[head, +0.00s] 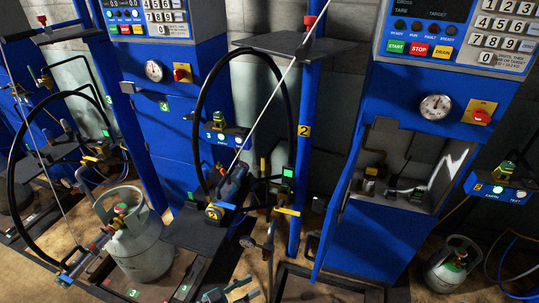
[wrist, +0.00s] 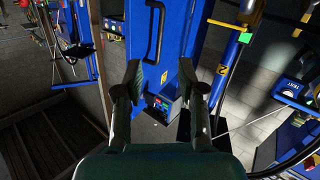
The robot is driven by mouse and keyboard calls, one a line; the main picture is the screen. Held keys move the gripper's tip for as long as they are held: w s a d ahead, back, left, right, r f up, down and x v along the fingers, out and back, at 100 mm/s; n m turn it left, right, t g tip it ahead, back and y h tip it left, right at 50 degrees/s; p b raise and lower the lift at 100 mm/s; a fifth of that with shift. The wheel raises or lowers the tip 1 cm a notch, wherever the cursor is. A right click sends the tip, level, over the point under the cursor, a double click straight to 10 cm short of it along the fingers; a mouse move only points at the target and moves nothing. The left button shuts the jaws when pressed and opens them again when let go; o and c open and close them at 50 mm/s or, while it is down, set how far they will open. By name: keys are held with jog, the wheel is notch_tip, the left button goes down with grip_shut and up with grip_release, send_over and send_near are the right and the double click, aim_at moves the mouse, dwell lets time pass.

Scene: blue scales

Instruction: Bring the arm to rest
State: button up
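My gripper (wrist: 160,68) shows in the wrist view with its two dark fingers spread well apart. Nothing is between the fingers, and it is open and empty. Behind the gap are a blue cabinet face with a black handle (wrist: 155,32) and a small panel with coloured buttons (wrist: 160,108). No contact with them shows.
Blue scale cabinets with keypads (head: 510,22) stand at the back. A grey gas cylinder (head: 140,247) stands on the left scale, with a black hose arching nearby. Another cylinder (head: 453,265) stands at lower right. A blue post (head: 304,130) rises mid-view.

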jog(key=s+d+f+n+y, duration=0.3)
jog(key=d+f, duration=0.5)
jog(key=s+d+f+n+y, duration=0.2)
jog(key=d+f+n, duration=0.1)
jog(key=d+f, duration=0.45)
jog(key=s+d+f+n+g+y, duration=0.1)
jog(key=s+d+f+n+y, duration=0.2)
jog(key=s, duration=0.4)
jog(key=s+d+f+n+y, duration=0.1)
jog(key=s+d+y, duration=0.2)
jog(key=s+d, duration=0.3)
jog(key=s+r+t+y, duration=0.2)
jog(key=s+r+y, duration=0.2)
jog(key=s+r, duration=0.85)
jog(key=s+r+t, duration=0.2)
jog(key=s+r, duration=0.1)
jog(key=r, duration=0.7)
jog(key=s+r+t+h, duration=0.1)
jog(key=s+r+t, duration=0.1)
jog(key=r, duration=0.9)
jog(key=shift+s+d+t, duration=0.2)
jog(key=shift+s+t, duration=0.2)
jog(key=shift+s, duration=0.2)
